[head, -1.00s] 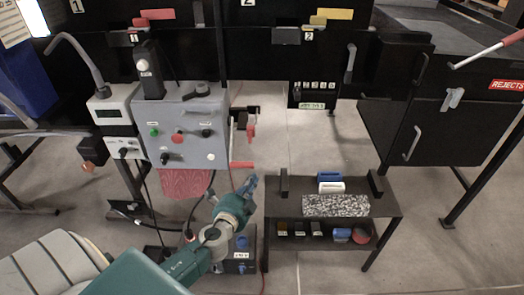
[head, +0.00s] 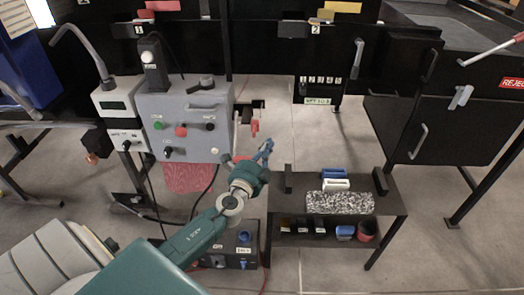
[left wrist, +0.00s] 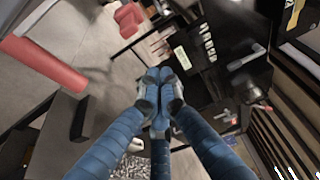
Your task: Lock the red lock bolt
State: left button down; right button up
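A red piece (head: 254,127) hangs at the right side of the grey control box and also shows in the left wrist view (left wrist: 128,18). A red bar, mostly behind my gripper in the head view, shows as a thick red rod (left wrist: 42,63) in the left wrist view. I cannot tell for certain which of these is the lock bolt. My left gripper (head: 266,147) is just right of the box's lower right corner, below the hanging piece. In the left wrist view its blue fingertips (left wrist: 158,84) meet, with nothing seen between them. My right gripper is out of view.
The grey control box (head: 205,109) carries buttons and knobs. A low black shelf (head: 392,208) with blocks and a speckled pad stands below right of my gripper. Dark cabinets (head: 395,115) stand at the right.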

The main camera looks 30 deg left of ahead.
pick_arm(q)
jog(key=w+a, duration=0.1)
jog(key=a, duration=0.1)
jog(key=w+a, duration=0.1)
jog(key=a, duration=0.1)
jog(key=shift+w+a, duration=0.15)
jog(key=shift+w, duration=0.05)
dwell(0.3)
